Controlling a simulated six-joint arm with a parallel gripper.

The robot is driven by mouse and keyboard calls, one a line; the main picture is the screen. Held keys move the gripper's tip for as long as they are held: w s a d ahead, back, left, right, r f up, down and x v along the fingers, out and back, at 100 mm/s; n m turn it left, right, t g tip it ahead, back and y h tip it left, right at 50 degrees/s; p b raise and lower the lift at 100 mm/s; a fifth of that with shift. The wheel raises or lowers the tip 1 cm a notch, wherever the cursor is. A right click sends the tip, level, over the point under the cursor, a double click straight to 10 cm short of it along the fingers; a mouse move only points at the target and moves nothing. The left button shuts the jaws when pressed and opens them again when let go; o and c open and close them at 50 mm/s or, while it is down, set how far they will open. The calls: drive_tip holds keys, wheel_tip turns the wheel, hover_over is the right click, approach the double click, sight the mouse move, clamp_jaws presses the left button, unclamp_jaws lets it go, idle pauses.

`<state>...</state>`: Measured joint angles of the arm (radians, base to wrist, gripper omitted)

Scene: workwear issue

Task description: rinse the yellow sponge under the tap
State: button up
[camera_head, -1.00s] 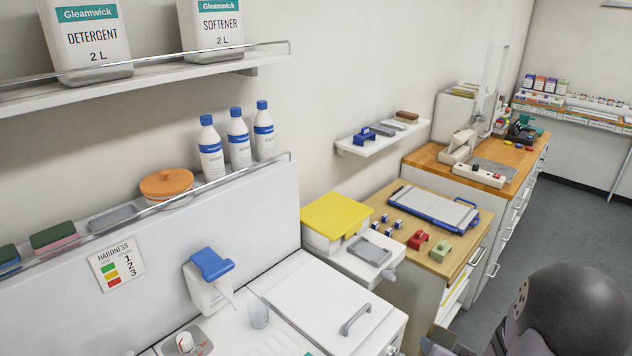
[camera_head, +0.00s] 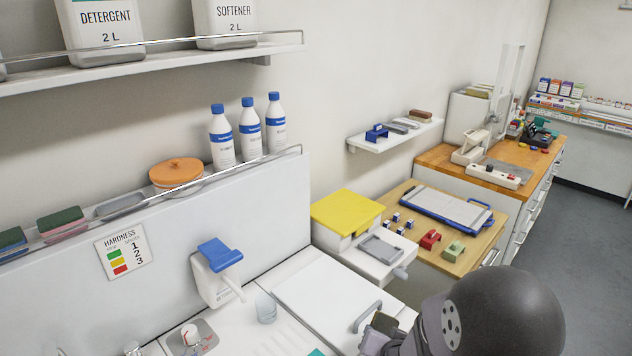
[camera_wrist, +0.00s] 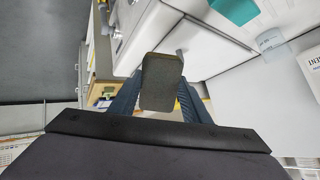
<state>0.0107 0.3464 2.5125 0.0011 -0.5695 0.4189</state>
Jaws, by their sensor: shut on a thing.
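My gripper (camera_wrist: 158,98) is shut on a dark grey-brown block in the wrist view, with a finger on either side. I take this block to be the yellow sponge (camera_wrist: 160,80), its dark scouring face toward the camera. In the head view the dark block (camera_head: 385,322) shows at the end of my gripper (camera_head: 375,340), above the right part of the white worktop. Its yellow body is mostly hidden. A red-and-white knob (camera_head: 190,335) on a metal plate shows at the bottom left. The tap's spout is not clearly in view.
A clear cup (camera_head: 266,307) and a blue-topped dispenser (camera_head: 216,275) stand left of my gripper. A white lid with a grey handle (camera_head: 367,309) lies below it. Pink (camera_head: 62,224) and blue (camera_head: 12,241) sponges sit on the ledge. A yellow-lidded box (camera_head: 347,211) stands behind.

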drive_tip(key=shift+a, duration=0.3)
drive_tip(key=shift+r, duration=0.1)
